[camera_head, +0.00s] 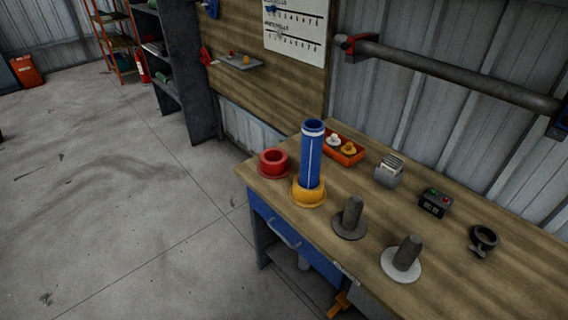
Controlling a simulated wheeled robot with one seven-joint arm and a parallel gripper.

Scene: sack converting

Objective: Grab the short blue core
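One blue core (312,158) stands upright on the wooden workbench (490,285) near its left end. It is a hollow tube with a pale stripe down its side. A yellow flanged piece (309,197) is at its foot; I cannot tell for sure whether the core sits in it or just behind it. No second blue core shows for comparing length. My gripper is not in this view.
A red ring (274,162) is left of the core, an orange tray (345,158) behind it. Two grey posts on round bases (351,218) (404,258) stand to the right. A holder (389,171), button box (434,203) and black clamp (483,239) lie further right. Floor at left is clear.

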